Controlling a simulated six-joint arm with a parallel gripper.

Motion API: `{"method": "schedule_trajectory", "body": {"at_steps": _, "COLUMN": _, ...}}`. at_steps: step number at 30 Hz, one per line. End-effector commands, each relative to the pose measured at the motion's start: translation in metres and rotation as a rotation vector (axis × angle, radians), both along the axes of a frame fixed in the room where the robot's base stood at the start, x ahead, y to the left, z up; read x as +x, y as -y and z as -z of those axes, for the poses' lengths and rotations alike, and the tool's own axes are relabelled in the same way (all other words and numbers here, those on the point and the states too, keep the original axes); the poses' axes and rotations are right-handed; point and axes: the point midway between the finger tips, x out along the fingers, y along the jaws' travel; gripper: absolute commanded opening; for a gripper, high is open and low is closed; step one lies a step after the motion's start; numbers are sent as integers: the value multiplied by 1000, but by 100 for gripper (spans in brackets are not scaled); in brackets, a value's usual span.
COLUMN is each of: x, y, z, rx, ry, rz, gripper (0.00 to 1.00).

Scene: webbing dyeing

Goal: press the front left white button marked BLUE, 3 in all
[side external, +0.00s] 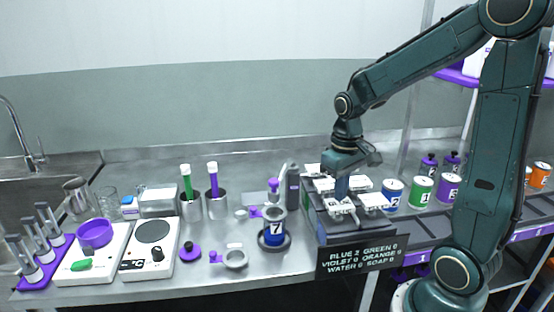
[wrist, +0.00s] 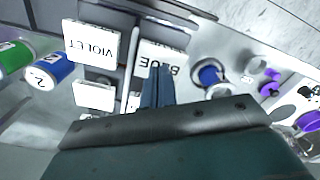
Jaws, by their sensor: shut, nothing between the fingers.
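The white button marked BLUE (wrist: 165,52) is at the front left of the dispenser's button block; it also shows in the side view (side external: 341,208). My gripper (side external: 341,194) points down over it with its fingers together and empty. In the wrist view the fingertips (wrist: 158,72) overlap the button's lettered face. I cannot tell whether they touch it. The white button marked VIOLET (wrist: 91,41) is beside it. The dark display (side external: 362,256) on the front lists BLUE, GREEN, VIOLET, ORANGE, WATER and SOAP; the BLUE figure looks like 2, the others 0.
A can marked 7 (side external: 275,232) stands in a dark holder left of the buttons. Numbered cans, including a green one (side external: 421,192), stand to the right. A hotplate (side external: 153,233), a scale with a purple bowl (side external: 94,234) and tool cups fill the left bench.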

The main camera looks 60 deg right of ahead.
Motion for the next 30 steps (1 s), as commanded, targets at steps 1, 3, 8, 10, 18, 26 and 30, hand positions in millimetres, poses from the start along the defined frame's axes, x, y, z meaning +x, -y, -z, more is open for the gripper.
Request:
{"method": "schedule_trajectory", "body": {"at_steps": 1, "x": 0, "y": 0, "z": 0, "rx": 0, "ry": 0, "rz": 0, "gripper": 0}}
{"method": "schedule_trajectory", "body": {"at_steps": 3, "x": 0, "y": 0, "z": 0, "rx": 0, "ry": 0, "rz": 0, "gripper": 0}}
{"method": "schedule_trajectory", "body": {"at_steps": 8, "x": 0, "y": 0, "z": 0, "rx": 0, "ry": 0, "rz": 0, "gripper": 0}}
{"method": "schedule_trajectory", "body": {"at_steps": 10, "x": 0, "y": 0, "z": 0, "rx": 0, "ry": 0, "rz": 0, "gripper": 0}}
{"method": "schedule_trajectory", "body": {"at_steps": 18, "x": 0, "y": 0, "z": 2, "rx": 0, "ry": 0, "rz": 0, "gripper": 0}}
{"method": "schedule_trajectory", "body": {"at_steps": 26, "x": 0, "y": 0, "z": 9, "rx": 0, "ry": -1, "rz": 0, "gripper": 0}}
{"method": "schedule_trajectory", "body": {"at_steps": 30, "x": 0, "y": 0, "z": 13, "rx": 0, "ry": -1, "rz": 0, "gripper": 0}}
